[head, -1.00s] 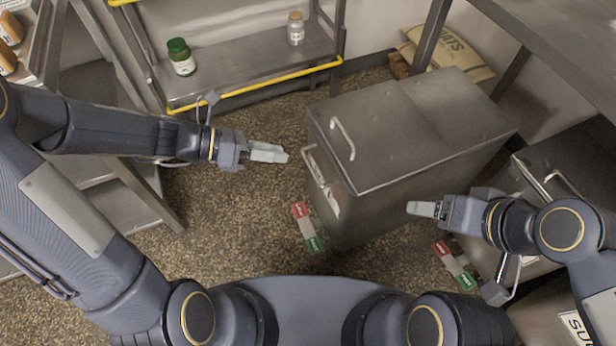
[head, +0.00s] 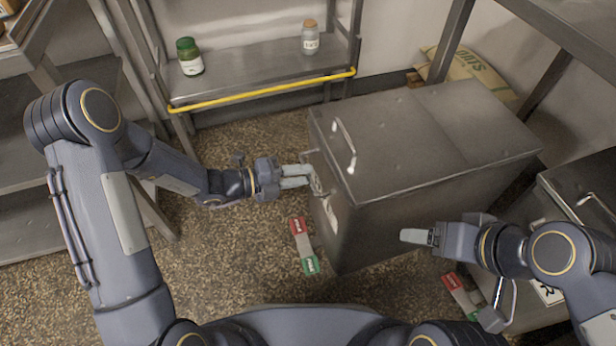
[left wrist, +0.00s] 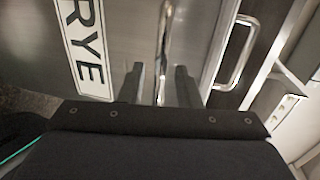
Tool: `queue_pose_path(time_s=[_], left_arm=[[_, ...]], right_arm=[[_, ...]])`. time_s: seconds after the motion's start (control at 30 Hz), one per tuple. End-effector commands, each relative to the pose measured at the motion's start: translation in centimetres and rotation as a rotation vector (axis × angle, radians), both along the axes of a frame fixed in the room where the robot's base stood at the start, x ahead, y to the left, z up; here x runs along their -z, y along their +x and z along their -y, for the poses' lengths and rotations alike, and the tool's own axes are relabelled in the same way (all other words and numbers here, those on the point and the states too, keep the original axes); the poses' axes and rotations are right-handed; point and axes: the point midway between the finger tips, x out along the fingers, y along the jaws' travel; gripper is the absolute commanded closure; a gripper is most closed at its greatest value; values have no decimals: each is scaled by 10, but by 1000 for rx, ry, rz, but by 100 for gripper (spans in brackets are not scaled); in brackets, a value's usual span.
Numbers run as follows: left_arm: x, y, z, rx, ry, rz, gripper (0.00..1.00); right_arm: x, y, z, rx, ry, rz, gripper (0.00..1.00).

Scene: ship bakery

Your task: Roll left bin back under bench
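The left bin (head: 420,140) is a grey steel box with a hinged lid, standing on the floor and sticking out from the bench (head: 580,35). A handle sits on its lid. Its front face has another handle and a white label; the left wrist view shows the label reading RYE (left wrist: 84,50). My left gripper (head: 309,176) is at this front face. In the left wrist view its two fingers (left wrist: 159,85) are apart, with the upright handle bar (left wrist: 165,45) between them. My right gripper (head: 404,236) is beside the bin's near side; its finger gap is hidden.
A second steel bin (head: 590,190) stands at the right. Red, white and green floor strips (head: 303,245) lie before the left bin and near the right one (head: 460,292). A shelf with a yellow rail (head: 262,90) holds two jars. A sack (head: 470,75) lies behind the bin.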

Motion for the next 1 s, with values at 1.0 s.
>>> queue_pose_path(time_s=[1.0], left_arm=[[5, 7, 23, 0, 0, 1, 100]], right_arm=[[9, 0, 0, 0, 0, 0, 27]])
